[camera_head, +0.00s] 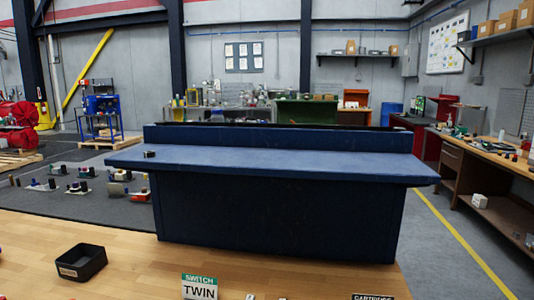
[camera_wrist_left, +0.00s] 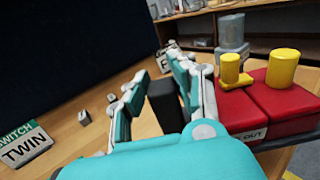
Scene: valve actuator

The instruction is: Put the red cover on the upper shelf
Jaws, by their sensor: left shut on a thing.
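In the left wrist view my left gripper (camera_wrist_left: 157,82), with teal and grey fingers, is shut on a dark block (camera_wrist_left: 164,108). The block looks black from here, and its lower part is hidden by the gripper. No separate red cover can be made out. Red blocks (camera_wrist_left: 281,101) with yellow cylinders on top lie right of the fingers. The dark blue shelf (camera_head: 270,166) stands at the back of the wooden table in the head view. A small black piece (camera_head: 150,154) sits on its left end. My right gripper is in neither view.
A black bin (camera_head: 81,262) stands on the table (camera_head: 130,240) at the left. A SWITCH TWIN sign (camera_head: 200,287) stands at the front, also in the wrist view (camera_wrist_left: 24,143). Small grey pieces (camera_wrist_left: 84,117) lie near it. Most of the shelf top is clear.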

